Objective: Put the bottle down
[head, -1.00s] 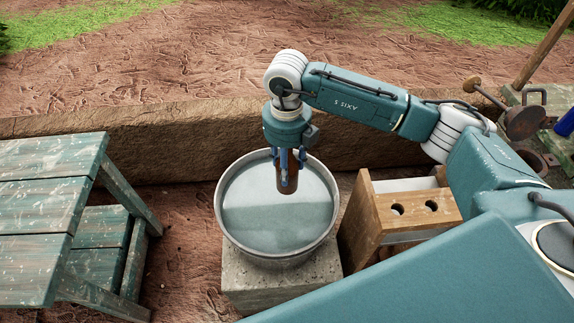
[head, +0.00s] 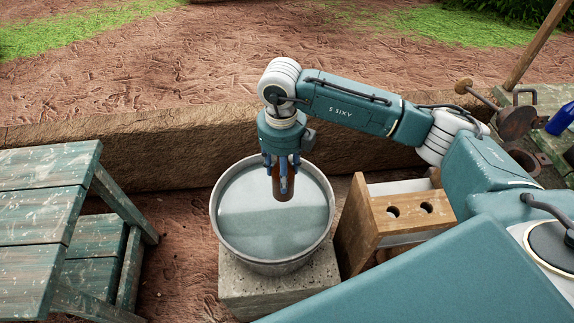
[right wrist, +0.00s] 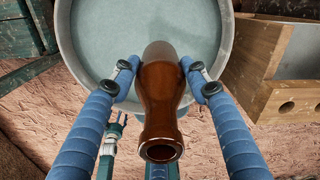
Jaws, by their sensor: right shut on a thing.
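The brown glass bottle (head: 284,184) is held by my right gripper (head: 282,170) above the round metal tub of water. In the right wrist view the bottle (right wrist: 160,95) sits between the two blue fingers of the right gripper (right wrist: 163,82), with its open mouth toward the camera and its base over the tub. The fingers are shut on it. The bottle's lower end appears over the tub's water; whether it touches the water I cannot tell. My left gripper is not in view.
The metal tub (head: 217,222) stands on a concrete block (head: 285,290). A wooden crate with two holes (head: 370,222) stands right of it. A weathered green table (head: 40,200) is at left. A blue bottle (head: 562,119) lies at the far right near rusty metal parts (head: 517,122).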

